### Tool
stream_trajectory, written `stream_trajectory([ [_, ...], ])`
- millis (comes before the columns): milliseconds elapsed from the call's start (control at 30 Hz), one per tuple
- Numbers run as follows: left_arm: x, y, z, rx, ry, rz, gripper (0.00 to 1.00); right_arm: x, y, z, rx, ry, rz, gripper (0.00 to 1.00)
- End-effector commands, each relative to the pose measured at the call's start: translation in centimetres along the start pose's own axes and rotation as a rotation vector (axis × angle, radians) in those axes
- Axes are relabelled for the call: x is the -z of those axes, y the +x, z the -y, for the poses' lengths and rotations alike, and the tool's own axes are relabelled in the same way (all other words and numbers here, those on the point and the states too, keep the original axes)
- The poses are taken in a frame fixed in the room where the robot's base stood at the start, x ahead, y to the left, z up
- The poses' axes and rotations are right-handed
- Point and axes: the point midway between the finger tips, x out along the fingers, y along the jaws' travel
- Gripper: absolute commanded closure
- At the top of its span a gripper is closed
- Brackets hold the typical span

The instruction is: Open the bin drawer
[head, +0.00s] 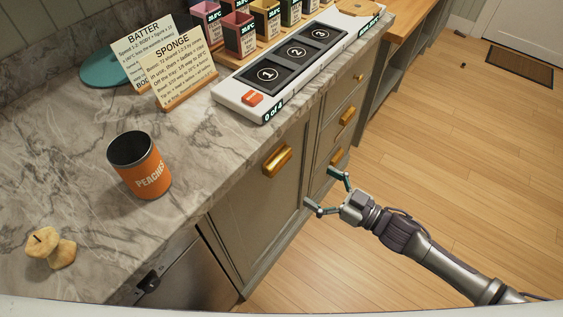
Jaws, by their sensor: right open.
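A grey-green cabinet front (262,197) below the counter carries a brass handle (277,160) near its top; it looks closed. No label tells whether this is the bin drawer. Further right are narrower fronts with smaller brass handles, one (347,115) in the middle and one (336,157) lower. My right gripper (321,188) is open and empty, its fingers pointing left toward the cabinet. In the picture it is right of and below the large handle and apart from it. My left gripper is out of view.
A steel appliance front (188,277) is left of the cabinet.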

Motion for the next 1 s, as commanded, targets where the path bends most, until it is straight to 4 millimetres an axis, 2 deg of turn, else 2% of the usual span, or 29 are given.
stream_trajectory([
  [100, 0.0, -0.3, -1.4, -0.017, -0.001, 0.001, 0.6, 0.2, 2.7, -0.1, -0.001, 0.0, -0.004, 0.0],
  [200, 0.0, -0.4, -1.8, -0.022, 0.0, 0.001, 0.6, 0.2, 5.0, -0.1, -0.002, -0.002, -0.003, 0.0],
  [500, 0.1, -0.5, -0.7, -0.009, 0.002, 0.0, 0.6, 0.1, 10.1, -0.2, -0.005, -0.001, -0.001, 0.0],
  [700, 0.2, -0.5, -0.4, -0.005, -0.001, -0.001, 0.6, 0.0, 11.4, -0.1, -0.004, -0.002, 0.001, 0.0],
  [967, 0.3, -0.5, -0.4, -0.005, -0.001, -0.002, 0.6, 0.0, 11.5, -0.1, -0.004, -0.001, 0.001, 0.0],
  [1000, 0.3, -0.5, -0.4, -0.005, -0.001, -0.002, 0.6, 0.0, 11.5, -0.1, -0.004, -0.001, 0.001, 0.03],
])
